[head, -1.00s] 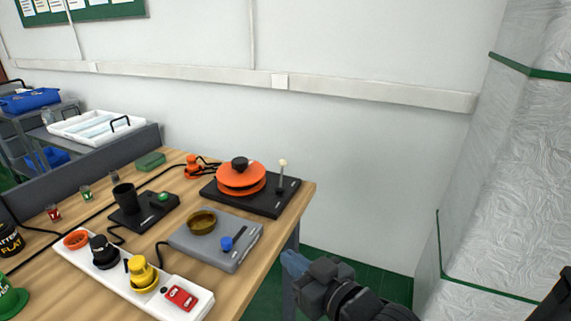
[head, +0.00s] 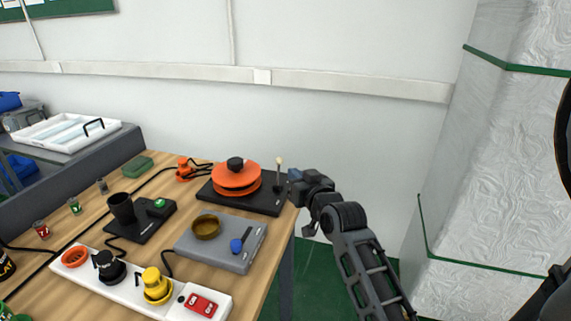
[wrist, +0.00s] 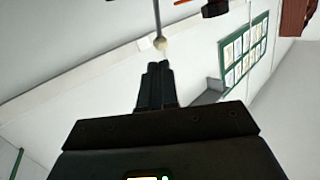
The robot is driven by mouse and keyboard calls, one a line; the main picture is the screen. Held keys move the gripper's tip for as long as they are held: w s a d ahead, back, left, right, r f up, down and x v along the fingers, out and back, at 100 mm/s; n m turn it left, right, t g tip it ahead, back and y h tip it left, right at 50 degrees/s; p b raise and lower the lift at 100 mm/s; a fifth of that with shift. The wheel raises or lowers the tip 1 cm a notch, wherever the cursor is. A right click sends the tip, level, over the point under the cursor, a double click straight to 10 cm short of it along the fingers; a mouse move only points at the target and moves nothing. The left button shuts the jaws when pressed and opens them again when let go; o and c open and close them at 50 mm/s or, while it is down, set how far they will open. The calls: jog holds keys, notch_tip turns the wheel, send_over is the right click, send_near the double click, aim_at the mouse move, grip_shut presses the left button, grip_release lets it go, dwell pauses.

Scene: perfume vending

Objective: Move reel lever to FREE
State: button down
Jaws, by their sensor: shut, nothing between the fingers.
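The orange reel (head: 236,178) with a black knob on top sits on a black base at the far right corner of the table. The reel lever (head: 279,172) stands nearly upright on the right end of that base, a thin rod with a pale ball tip. My gripper (head: 294,176) is shut and empty, just right of the lever and close to it. In the wrist view the lever's ball (wrist: 160,43) is just beyond the closed fingertips (wrist: 158,66); I cannot tell whether they touch. No FREE marking is legible.
A grey unit with a brown dish (head: 206,227) and a blue-knobbed lever (head: 238,244) lies in front of the reel base. A white power strip (head: 125,286) with plugs is nearer. The wall is behind; right of the table is open floor.

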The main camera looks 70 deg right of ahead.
aim_at(281, 162)
jog(key=p+x, duration=0.1)
jog(key=x, duration=0.5)
jog(key=shift+w+d, duration=0.25)
jog(key=shift+w, duration=0.05)
jog(key=shift+f, duration=0.1)
